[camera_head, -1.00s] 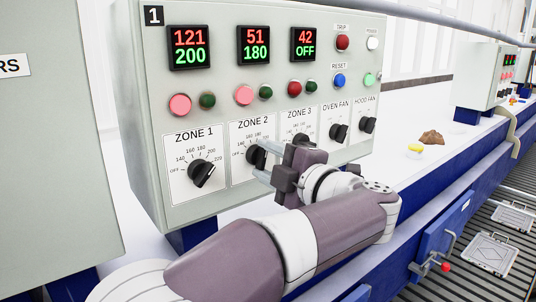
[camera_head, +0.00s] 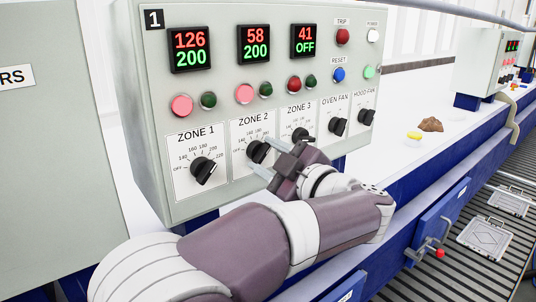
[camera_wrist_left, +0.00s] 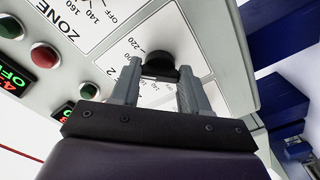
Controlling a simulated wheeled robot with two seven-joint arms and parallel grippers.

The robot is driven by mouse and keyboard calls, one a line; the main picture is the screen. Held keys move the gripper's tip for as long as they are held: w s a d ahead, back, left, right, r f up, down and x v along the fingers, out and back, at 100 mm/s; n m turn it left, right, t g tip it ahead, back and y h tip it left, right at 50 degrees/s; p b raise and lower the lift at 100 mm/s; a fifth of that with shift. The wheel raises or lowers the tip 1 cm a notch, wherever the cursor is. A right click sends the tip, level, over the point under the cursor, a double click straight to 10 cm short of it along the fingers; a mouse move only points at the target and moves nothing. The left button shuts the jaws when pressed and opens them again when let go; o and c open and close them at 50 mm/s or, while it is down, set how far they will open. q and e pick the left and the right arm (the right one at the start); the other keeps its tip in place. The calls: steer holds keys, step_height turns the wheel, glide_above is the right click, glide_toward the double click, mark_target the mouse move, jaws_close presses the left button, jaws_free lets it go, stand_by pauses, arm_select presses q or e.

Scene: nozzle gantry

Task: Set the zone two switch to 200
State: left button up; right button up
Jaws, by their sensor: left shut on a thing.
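The zone two switch (camera_head: 257,152) is a black rotary knob on a white dial plate under the ZONE 2 label. My left gripper (camera_head: 259,158) is shut on this knob, with one finger on either side of it. The left wrist view shows the knob (camera_wrist_left: 160,61) between the fingertips (camera_wrist_left: 158,76), with part of the dial scale in view. The fingers and gripper body hide part of the dial in the head view. The zone two display (camera_head: 254,43) reads 58 in red above 200 in green. My right gripper is not in view.
The zone one knob (camera_head: 203,170) is left of the gripper. The zone three knob (camera_head: 301,134), oven fan knob (camera_head: 338,127) and hood fan knob (camera_head: 366,117) are to the right. A blue bracket with a red-tipped lever (camera_head: 440,253) is at lower right.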

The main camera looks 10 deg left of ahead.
arm_select(q)
steer(key=shift+f, duration=0.35)
steer(key=o, duration=1.1)
steer(key=shift+d+r, duration=0.1)
steer(key=shift+d, duration=0.05)
steer(key=shift+c, duration=0.2)
steer(key=shift+d+r, duration=0.1)
steer(key=shift+s, duration=0.1)
steer(key=b+v, duration=0.4)
steer(key=v, duration=0.8)
steer(key=shift+s+d, duration=0.2)
